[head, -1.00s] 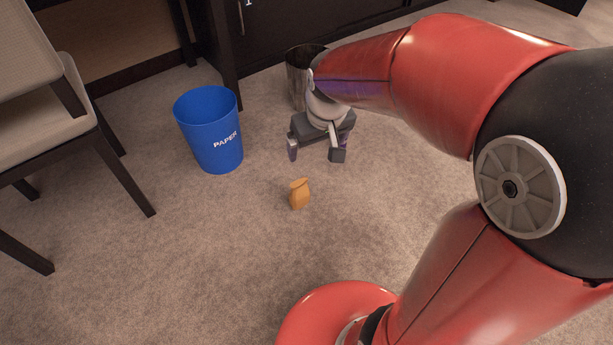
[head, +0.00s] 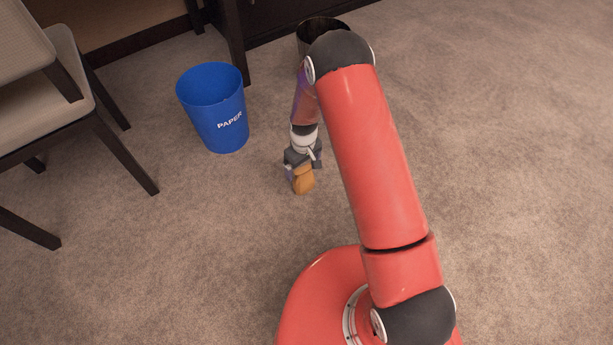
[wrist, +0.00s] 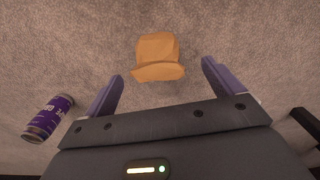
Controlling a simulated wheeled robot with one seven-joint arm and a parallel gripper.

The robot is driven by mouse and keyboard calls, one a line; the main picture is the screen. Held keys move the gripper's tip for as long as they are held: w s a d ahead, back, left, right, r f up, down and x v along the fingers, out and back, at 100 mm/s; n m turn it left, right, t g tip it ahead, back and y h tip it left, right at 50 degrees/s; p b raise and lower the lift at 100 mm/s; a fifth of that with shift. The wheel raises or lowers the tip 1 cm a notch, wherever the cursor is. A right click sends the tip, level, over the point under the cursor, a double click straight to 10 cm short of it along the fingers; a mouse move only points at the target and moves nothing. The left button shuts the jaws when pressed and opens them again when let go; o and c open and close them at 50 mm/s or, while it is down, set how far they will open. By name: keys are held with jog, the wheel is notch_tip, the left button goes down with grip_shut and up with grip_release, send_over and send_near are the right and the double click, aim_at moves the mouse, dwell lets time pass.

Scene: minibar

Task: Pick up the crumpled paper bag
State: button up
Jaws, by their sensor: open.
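The crumpled paper bag (head: 303,182) is small and orange-brown and stands on the carpet. My gripper (head: 301,172) is right at it in the head view, partly in front of its upper end. In the wrist view the bag (wrist: 159,58) lies ahead, centred between the two fingers of my gripper (wrist: 162,84). The fingers are spread wide, with a gap on each side of the bag. Its near folded edge is about level with the fingertips. Nothing is held.
A blue bin (head: 214,108) marked PAPER stands left of the bag. A dark metallic bin (head: 322,28) is behind my arm. A chair (head: 62,105) is at far left. A purple can (wrist: 48,119) lies on the carpet in the wrist view. Carpet on the right is clear.

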aim_at(304, 176)
notch_tip(304, 176, down, 7)
jog(key=shift+w+d+f+b, duration=0.1)
jog(key=shift+b, duration=0.5)
jog(key=shift+c, duration=0.4)
jog(key=c, duration=1)
